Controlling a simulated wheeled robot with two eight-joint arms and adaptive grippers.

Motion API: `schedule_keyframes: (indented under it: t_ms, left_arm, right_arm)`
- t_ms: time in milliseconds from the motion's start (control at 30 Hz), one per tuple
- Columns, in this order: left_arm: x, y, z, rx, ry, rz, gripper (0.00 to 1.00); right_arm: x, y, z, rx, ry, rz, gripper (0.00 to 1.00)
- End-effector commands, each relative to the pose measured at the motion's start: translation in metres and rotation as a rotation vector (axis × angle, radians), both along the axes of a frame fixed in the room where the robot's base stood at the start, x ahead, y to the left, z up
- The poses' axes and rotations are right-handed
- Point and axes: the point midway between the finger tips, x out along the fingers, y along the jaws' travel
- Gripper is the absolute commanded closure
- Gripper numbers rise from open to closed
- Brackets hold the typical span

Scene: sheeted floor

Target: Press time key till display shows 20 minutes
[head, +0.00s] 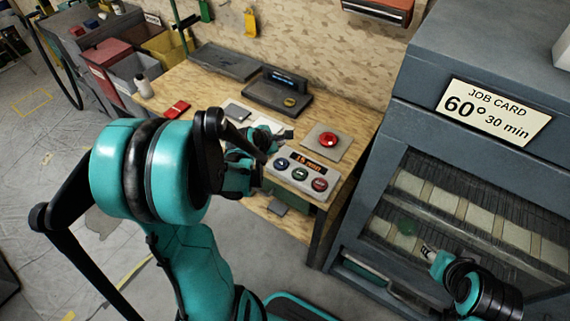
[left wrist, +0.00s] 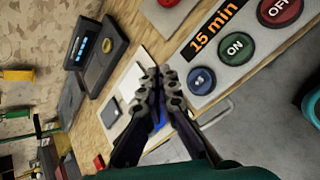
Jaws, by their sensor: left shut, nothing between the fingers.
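The control panel (head: 278,174) is a pale box on the bench's front right corner. Its orange display (head: 310,164) reads "15 min", clearer in the left wrist view (left wrist: 213,28). Below the display are a blue key (head: 281,163), a green ON key (left wrist: 236,46) and a red OFF key (left wrist: 281,9). The blue key's symbol (left wrist: 201,80) is too small to read. My left gripper (head: 288,134) is shut and empty, just left of the panel; its fingertips (left wrist: 161,72) are apart from the blue key. My right gripper (head: 428,250) is before the cabinet; its jaws are unclear.
A red button (head: 328,139) sits on a plate behind the panel. A dark device (head: 277,94) stands farther back on the wooden bench (head: 190,96). The grey cabinet (head: 405,75) at right carries a job card (head: 494,112) reading "60° 30 min".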

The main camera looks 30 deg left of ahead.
Motion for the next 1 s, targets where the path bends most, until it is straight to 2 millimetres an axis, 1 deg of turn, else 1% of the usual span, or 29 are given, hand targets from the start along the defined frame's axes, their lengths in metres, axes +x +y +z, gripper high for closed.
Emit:
schedule_keyframes:
  t_ms: [200,367,567,900,1000]
  left_arm:
    - [0.000,0.000,-0.001,0.002,0.001,-0.003,1.00]
    - [0.000,0.000,-0.008,0.002,0.001,-0.003,1.00]
    - [0.000,0.000,-0.029,0.003,0.001,-0.003,1.00]
    - [0.000,0.000,-0.078,0.003,0.001,-0.003,1.00]
    - [0.000,0.000,-0.086,0.004,0.001,-0.003,1.00]
  right_arm:
    - [0.000,0.000,-0.001,0.000,0.000,0.000,0.60]
    - [0.000,0.000,-0.007,0.000,0.000,0.000,0.60]
    - [0.000,0.000,-0.025,0.000,0.000,0.000,0.60]
    - [0.000,0.000,-0.067,0.000,0.000,0.000,0.60]
    - [0.000,0.000,-0.074,0.000,0.000,0.000,0.60]
